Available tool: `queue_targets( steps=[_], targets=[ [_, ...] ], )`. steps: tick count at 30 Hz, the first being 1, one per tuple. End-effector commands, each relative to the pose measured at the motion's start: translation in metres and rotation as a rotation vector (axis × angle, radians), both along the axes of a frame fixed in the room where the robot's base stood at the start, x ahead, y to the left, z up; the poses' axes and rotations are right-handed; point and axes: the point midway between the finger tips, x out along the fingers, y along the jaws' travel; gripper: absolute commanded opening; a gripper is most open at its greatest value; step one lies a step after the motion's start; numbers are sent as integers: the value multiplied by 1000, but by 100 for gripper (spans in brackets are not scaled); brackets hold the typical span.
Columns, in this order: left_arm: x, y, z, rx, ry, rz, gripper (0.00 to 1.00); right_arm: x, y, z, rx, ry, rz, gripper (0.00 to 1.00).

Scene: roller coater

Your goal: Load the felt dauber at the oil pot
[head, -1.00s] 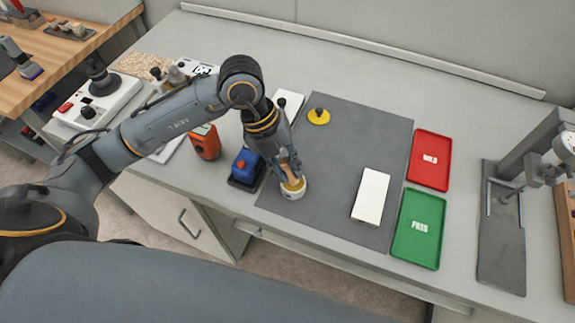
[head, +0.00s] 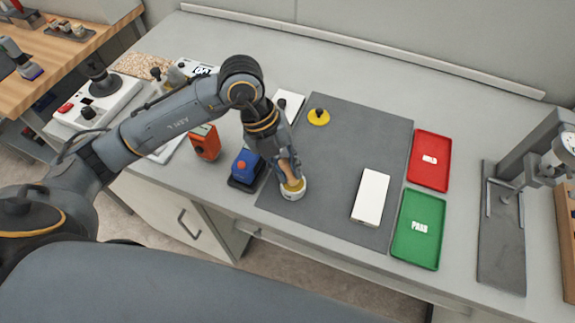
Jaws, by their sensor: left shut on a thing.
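The oil pot (head: 293,194) is a small, round white pot with a yellowish inside, near the front left of the dark grey mat. My left gripper (head: 289,176) is directly above it, pointing down, shut on the felt dauber (head: 290,183). Only a little of the tan dauber shows between the fingers. Its lower end is at the pot's mouth; I cannot tell how deep it sits. My right gripper is not in view.
A yellow disc with a black knob (head: 318,117) and a white block (head: 370,197) are on the mat (head: 335,160). A blue device (head: 245,166) and an orange device (head: 204,142) stand left of the pot. Red (head: 446,150) and green (head: 437,240) trays lie right.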

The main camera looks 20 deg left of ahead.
Motion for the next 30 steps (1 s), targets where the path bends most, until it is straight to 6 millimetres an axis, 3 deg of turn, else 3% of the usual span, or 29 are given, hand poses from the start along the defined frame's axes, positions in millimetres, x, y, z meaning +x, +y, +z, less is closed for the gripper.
queue_targets(
  steps=[21,30],
  targets=[
    [1,0,62,-1,-5,0,0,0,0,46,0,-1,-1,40],
    [1,0,67,-1,-4,0,0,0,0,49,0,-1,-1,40]
  ],
)
